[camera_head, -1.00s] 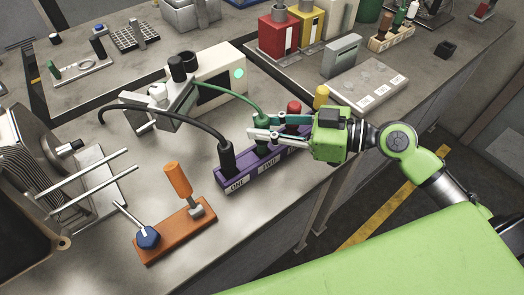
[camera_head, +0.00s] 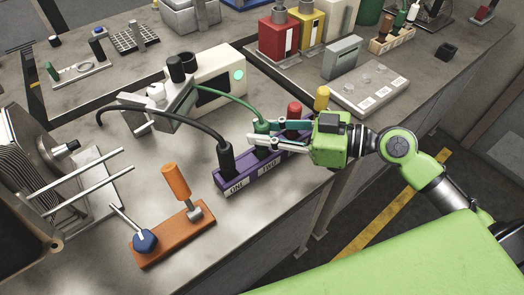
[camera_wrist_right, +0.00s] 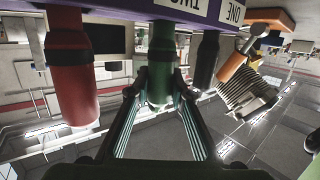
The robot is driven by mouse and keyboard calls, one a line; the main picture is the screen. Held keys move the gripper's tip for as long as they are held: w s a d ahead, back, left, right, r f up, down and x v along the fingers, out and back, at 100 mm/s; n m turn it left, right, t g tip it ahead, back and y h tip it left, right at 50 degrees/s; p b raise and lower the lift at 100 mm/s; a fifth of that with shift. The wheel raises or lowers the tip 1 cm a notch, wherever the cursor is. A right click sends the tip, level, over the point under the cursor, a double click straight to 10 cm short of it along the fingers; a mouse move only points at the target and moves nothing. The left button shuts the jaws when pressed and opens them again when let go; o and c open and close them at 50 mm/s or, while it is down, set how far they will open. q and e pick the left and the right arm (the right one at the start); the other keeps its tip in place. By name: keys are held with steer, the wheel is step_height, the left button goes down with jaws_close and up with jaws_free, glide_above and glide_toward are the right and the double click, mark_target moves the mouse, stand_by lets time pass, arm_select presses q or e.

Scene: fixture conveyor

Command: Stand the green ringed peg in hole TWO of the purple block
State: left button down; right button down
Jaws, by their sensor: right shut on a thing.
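The purple block (camera_head: 240,180) lies near the bench's front edge, its labels ONE and TWO showing. My right gripper (camera_head: 258,141) comes in from the right, shut on the green ringed peg (camera_head: 262,126), which has a green cable at its top. The peg is upright over hole TWO. The right wrist view is upside down: the green peg (camera_wrist_right: 161,80) is between the fingers (camera_wrist_right: 160,95) and meets the block (camera_wrist_right: 140,8) by the TWO label. How deep it sits is hidden. My left gripper is not in view.
A black cabled peg (camera_head: 226,158) stands at ONE. A red peg (camera_head: 294,110) and a yellow peg (camera_head: 321,98) stand close on the other side. An orange stand (camera_head: 172,235) is at the front left; a white meter box (camera_head: 215,72) is behind.

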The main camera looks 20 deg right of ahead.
steer(key=shift+s+d+f+b, duration=0.1)
steer(key=shift+d+f+b, duration=0.1)
steer(key=shift+f+b, duration=0.25)
stand_by(0.4)
steer(key=c, duration=1.7)
jaws_free()
steer(key=shift+s+d, duration=0.1)
steer(key=shift+d, duration=0.1)
steer(key=shift+s+d+f, duration=0.1)
steer(key=shift+s+d, duration=0.2)
steer(key=shift+d, duration=0.25)
steer(key=v, duration=0.7)
steer(key=shift+s+d, duration=0.1)
steer(key=shift+d, duration=0.05)
